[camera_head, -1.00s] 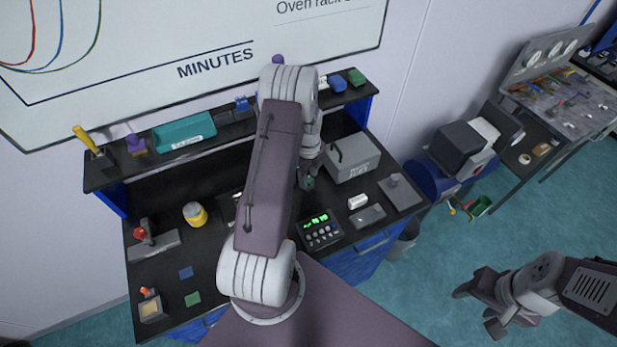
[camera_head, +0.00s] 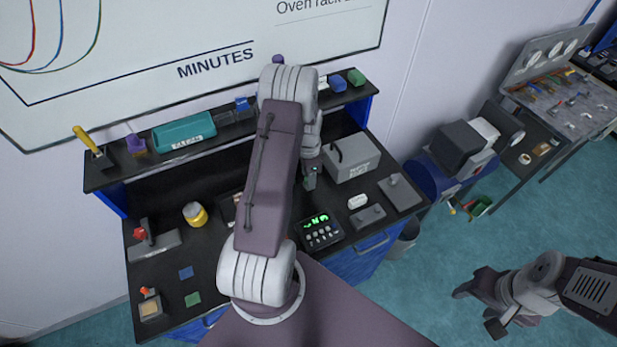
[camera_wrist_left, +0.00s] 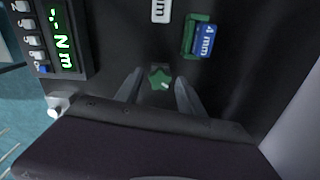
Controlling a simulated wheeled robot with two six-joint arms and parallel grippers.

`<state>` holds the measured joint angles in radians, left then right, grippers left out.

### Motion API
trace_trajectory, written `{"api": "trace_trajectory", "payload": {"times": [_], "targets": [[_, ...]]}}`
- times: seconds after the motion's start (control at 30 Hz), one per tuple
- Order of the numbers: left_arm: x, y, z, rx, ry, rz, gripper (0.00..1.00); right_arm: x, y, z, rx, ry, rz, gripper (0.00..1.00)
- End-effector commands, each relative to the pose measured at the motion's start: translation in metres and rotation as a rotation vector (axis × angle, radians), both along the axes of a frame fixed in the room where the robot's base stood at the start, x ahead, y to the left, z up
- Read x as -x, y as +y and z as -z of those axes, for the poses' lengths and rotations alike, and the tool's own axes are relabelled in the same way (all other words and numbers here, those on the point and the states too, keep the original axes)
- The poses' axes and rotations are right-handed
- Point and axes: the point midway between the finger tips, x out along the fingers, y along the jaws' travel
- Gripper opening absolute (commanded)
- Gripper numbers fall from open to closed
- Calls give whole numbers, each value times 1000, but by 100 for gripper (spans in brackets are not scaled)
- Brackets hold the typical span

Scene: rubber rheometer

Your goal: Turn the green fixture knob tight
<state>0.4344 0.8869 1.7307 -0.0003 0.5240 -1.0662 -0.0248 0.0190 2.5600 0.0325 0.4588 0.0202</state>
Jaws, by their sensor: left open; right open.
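The green knob (camera_wrist_left: 160,76) shows in the left wrist view, star-shaped with a small pale mark, on a dark surface. My left gripper (camera_wrist_left: 157,80) is open, with one finger on each side of the knob; whether the fingers touch it I cannot tell. In the head view my left gripper (camera_head: 311,180) points down over the bench beside the grey box, and my arm hides part of the bench there. My right gripper (camera_head: 477,306) is open and empty, over the floor at the lower right.
A blue "4 mm" block (camera_wrist_left: 205,42) sits in a green holder nearby. A grey box (camera_head: 352,158) stands right of my left gripper.

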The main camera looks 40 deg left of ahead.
Motion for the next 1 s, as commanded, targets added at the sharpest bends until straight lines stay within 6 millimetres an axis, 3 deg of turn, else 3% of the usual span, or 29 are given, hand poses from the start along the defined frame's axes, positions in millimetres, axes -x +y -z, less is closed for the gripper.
{"api": "trace_trajectory", "payload": {"times": [0.1,0.33,0.53,0.77,0.93,1.0], "targets": [[0,0,0,0,0,-194,46,0,0,0,0,0,0,56],[0,0,0,0,0,-326,46,0,0,0,0,0,0,56],[0,0,0,0,0,-638,46,0,0,0,0,0,0,56],[0,0,0,0,0,-681,46,0,0,0,0,0,0,56],[0,0,0,0,0,-679,0,0,0,0,0,0,0,56],[0,0,0,0,0,-677,0,0,0,0,0,0,0,56]]}}
